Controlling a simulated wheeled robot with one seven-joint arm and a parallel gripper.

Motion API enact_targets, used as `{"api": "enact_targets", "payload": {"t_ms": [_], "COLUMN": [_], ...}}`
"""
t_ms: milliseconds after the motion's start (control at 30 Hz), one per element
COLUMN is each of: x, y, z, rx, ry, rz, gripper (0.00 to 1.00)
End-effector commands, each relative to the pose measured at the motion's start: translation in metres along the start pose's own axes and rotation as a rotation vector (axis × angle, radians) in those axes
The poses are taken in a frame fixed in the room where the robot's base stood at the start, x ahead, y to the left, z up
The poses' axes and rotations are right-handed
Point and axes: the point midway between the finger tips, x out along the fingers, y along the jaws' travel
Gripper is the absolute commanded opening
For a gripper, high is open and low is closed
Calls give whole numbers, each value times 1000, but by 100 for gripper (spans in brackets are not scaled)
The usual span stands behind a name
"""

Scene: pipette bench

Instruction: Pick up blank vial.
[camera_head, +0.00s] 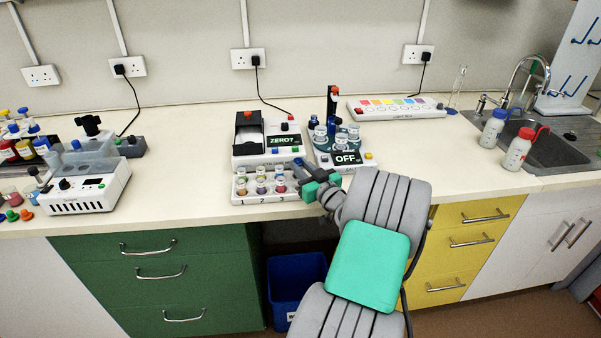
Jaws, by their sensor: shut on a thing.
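A white vial rack (250,199) stands near the counter's front edge, with numbers on its front. Several small vials (261,187) with coloured contents stand upright in its left and middle part. My gripper (302,172) is at the rack's right end, low and close to it. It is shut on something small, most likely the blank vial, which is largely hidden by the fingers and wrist. I cannot read a label on it or tell whether it is clear of the rack.
A device reading "ZERO?" (282,141) stands right behind the rack. A device reading "OFF" (347,158), with vials in a round holder, stands behind and right of my gripper. A heater-like unit (88,187) is at left. The counter right of my arm is clear up to two bottles (493,128).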

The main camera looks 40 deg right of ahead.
Motion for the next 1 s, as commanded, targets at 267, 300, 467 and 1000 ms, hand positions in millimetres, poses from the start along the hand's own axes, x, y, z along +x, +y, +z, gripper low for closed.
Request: {"api": "enact_targets", "payload": {"t_ms": [267,300,467,1000], "x": [-16,-20,-36,-43], "y": [-44,-54,-97,-141], "z": [-69,-78,-95,-132], "rx": [-8,-7,-4,1], "ry": [6,6,4,0], "rz": [-3,-3,-4,-37], "gripper": [0,0,0,0]}}
